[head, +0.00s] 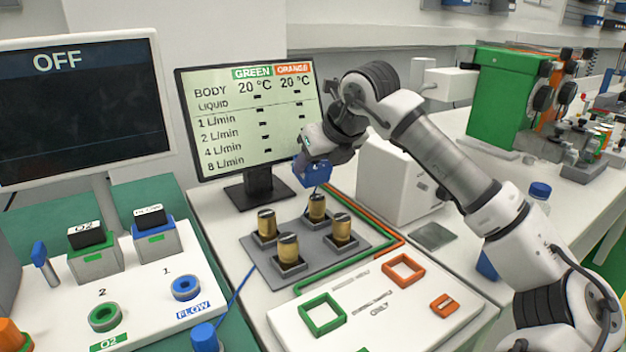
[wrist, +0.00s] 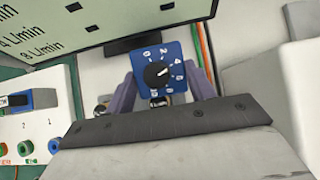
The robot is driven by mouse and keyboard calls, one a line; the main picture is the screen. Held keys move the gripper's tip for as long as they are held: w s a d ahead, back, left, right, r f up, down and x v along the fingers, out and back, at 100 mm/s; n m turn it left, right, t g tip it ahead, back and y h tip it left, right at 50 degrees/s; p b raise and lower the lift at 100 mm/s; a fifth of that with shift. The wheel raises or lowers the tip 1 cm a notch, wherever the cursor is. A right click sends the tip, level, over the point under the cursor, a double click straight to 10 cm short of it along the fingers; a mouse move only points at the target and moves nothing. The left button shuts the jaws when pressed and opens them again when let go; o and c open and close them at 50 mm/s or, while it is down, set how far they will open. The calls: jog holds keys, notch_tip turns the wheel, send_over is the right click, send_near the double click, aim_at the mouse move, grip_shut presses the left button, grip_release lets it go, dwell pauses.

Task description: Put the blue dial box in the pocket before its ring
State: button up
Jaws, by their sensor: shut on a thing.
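The blue dial box (head: 313,172) has a black knob and white numbers, which face me in the wrist view (wrist: 168,62). My gripper (head: 318,160) is shut on it and holds it up in front of the light monitor, above the back of the grey plate. In the wrist view both fingers (wrist: 160,92) stand at its sides. A blue ring (head: 185,288) marked FLOW and a green ring (head: 104,316) marked O2 sit on the white panel at left.
Several brass cylinders stand on the grey plate (head: 262,252) below my gripper. Square green (head: 304,309) and orange (head: 391,268) frames lie on the white board in front. The light monitor (head: 250,165) stands behind, and a white box (head: 395,190) is right of the gripper.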

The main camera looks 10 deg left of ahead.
jog(key=s+d+r+g+h, duration=0.1)
jog(key=s+d+g+h, duration=0.1)
jog(key=s+d, duration=1.2)
jog(key=shift+s+d+r+b, duration=0.3)
jog(key=shift+d+r, duration=0.05)
jog(key=shift+d, duration=0.1)
jog(key=shift+a, duration=0.1)
